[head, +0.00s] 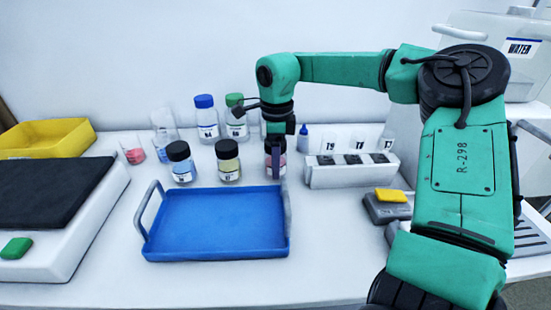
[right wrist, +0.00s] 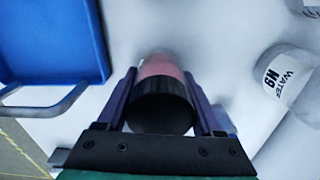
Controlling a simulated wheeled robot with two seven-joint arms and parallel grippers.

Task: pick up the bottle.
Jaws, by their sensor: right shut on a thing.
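A small bottle with a black cap and pink contents (head: 275,160) stands on the white bench, right of two other black-capped bottles. My right gripper (head: 275,145) comes down on it from above and is shut on it. In the right wrist view the bottle (right wrist: 162,100) sits between the two fingers, its black cap toward the camera. The arm hides part of the bottle in the head view. My left gripper does not show.
A blue tray (head: 215,222) with raised handles lies in front. Black-capped blue (head: 181,162) and yellow (head: 228,161) bottles stand to the left. A white rack (head: 350,172) stands to the right, a yellow bin (head: 45,138) at far left.

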